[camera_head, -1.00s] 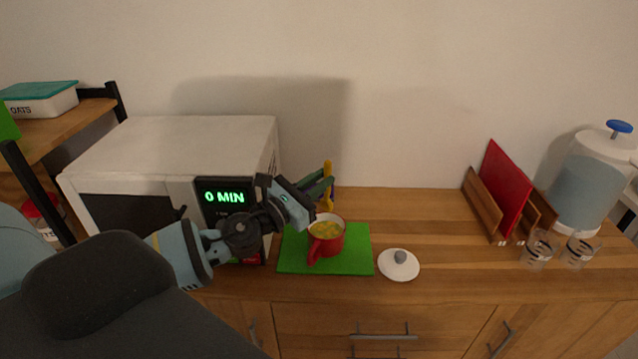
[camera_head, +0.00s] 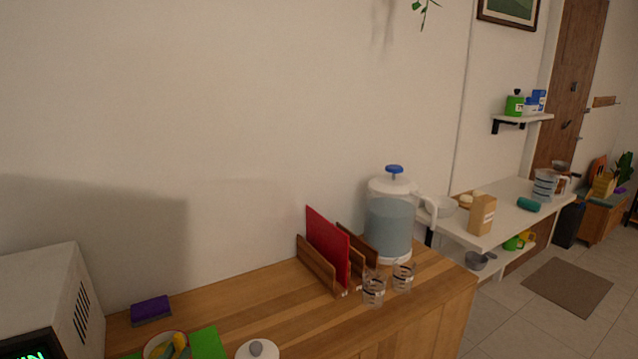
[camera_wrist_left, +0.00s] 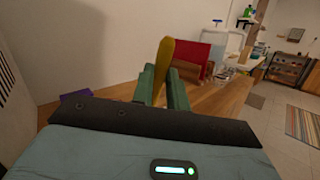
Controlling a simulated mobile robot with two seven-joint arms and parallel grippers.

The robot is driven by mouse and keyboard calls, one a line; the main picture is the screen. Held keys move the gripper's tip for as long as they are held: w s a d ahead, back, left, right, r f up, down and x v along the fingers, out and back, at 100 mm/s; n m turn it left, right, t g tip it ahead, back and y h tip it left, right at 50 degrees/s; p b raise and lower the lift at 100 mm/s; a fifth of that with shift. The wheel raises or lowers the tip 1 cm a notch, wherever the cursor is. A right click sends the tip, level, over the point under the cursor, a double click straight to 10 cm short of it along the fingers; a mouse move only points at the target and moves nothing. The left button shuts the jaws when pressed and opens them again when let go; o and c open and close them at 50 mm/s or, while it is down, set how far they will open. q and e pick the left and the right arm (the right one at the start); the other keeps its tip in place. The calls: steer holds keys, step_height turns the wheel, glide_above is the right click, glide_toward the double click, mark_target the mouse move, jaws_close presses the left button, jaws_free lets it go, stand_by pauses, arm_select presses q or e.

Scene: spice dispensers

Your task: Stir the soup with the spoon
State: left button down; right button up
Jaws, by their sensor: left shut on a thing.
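In the left wrist view, my left gripper (camera_wrist_left: 163,92) is shut on the spoon (camera_wrist_left: 166,58). The spoon's yellow handle stands up between the green fingers, and its lower end is hidden. The soup mug (camera_head: 151,350) is cut off at the bottom left of the head view; only its upper part shows. A yellow piece shows in its mouth, and I cannot tell whether it is spoon or soup. My left gripper cannot be made out in the head view. My right gripper is in neither view.
A green board (camera_head: 208,343) lies by the mug, with a white lid (camera_head: 257,350) to its right. A purple sponge (camera_head: 151,309) lies behind. The microwave (camera_head: 45,290) is at the left. A red board (camera_head: 327,245) in a rack, glasses (camera_head: 374,288) and a water dispenser (camera_head: 389,220) stand farther right.

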arm_select(q)
steer(key=s+d+f+n+y, duration=0.2)
steer(key=s+d+y, duration=0.15)
steer(key=s, duration=0.25)
steer(key=w+d+r, duration=0.1)
steer(key=d+r, duration=0.1)
steer(key=d, duration=0.5)
steer(key=w+d+r, duration=0.2)
steer(key=d+r, duration=0.1)
steer(key=d, duration=0.4)
steer(key=shift+w+d+r, duration=0.25)
steer(key=shift+d, duration=0.1)
steer(key=shift+d, duration=0.1)
